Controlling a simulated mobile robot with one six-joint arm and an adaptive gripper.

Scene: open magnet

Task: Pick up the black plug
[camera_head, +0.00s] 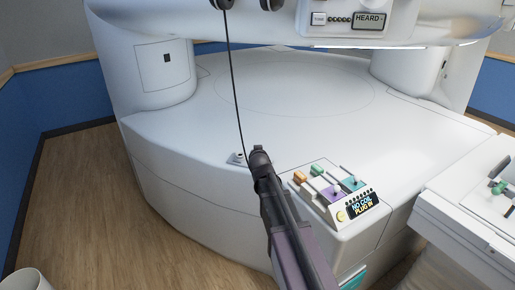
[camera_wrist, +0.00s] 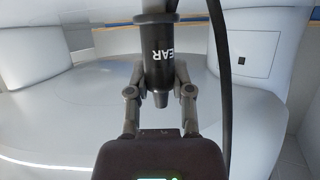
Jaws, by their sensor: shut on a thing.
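The black plug (camera_wrist: 158,55) is a dark cylinder with a narrower lower end and white lettering reading "EAR". It stands upright between the two fingers of my gripper (camera_wrist: 160,82) in the wrist view. The gripper is shut on it. In the head view my gripper (camera_head: 261,156) is above the front edge of the white magnet base (camera_head: 190,130), and the plug is mostly hidden by it. A black cable (camera_head: 234,90) hangs from the top of the head view down to near the gripper. A dark cable (camera_wrist: 225,80) also runs beside the plug in the wrist view.
A small socket-like fitting (camera_head: 236,158) lies on the base just left of my gripper. A control box (camera_head: 345,213) with coloured switches and a "NO COIL PLUG IN" display stands to the right. A white cart or table (camera_head: 465,215) is farther right. Wooden floor is free at left.

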